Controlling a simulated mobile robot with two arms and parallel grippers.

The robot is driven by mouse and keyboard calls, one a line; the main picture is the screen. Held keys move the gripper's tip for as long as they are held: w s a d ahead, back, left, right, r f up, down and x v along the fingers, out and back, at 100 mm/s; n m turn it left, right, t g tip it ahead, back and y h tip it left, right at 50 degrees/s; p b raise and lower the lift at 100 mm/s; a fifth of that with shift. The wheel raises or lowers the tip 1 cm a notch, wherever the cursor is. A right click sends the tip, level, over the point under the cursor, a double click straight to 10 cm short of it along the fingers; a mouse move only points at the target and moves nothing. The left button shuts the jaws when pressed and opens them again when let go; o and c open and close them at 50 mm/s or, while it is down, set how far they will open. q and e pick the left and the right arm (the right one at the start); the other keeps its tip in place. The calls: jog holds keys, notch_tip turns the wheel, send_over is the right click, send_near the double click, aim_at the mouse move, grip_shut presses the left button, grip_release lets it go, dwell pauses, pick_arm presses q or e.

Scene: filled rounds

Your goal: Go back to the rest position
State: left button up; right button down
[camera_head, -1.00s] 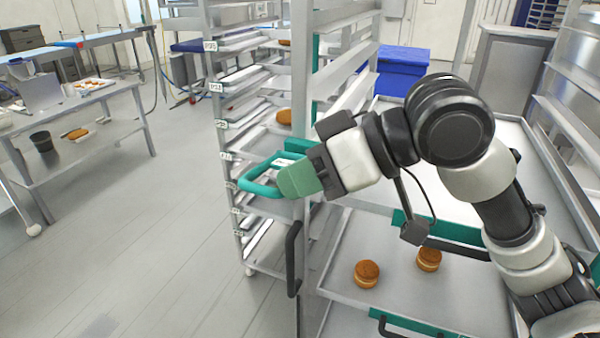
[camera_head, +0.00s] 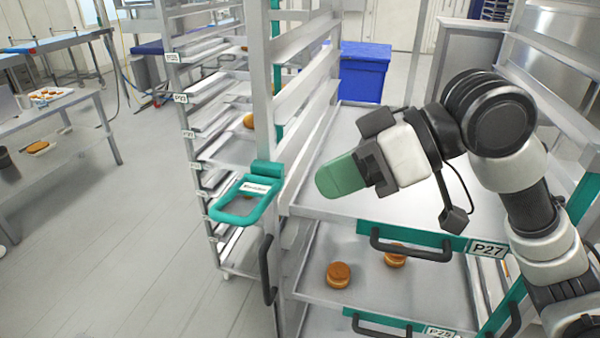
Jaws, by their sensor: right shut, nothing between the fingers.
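My right gripper (camera_head: 340,176), with green fingers, is shut and empty. It is above the upper tray (camera_head: 400,200) of the near rack, to the right of the green handle frame (camera_head: 243,200) on the rack's post, and apart from it. My right arm reaches in from the right edge of the view. My left gripper and left arm do not show.
The lower tray (camera_head: 375,285) holds two filled rounds (camera_head: 338,274). Another tray rack (camera_head: 200,130) stands at left, a blue bin (camera_head: 360,72) behind. The floor (camera_head: 110,240) at left is clear.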

jog(key=shift+d+r, duration=0.3)
jog(key=shift+d, duration=0.1)
jog(key=shift+f, duration=0.1)
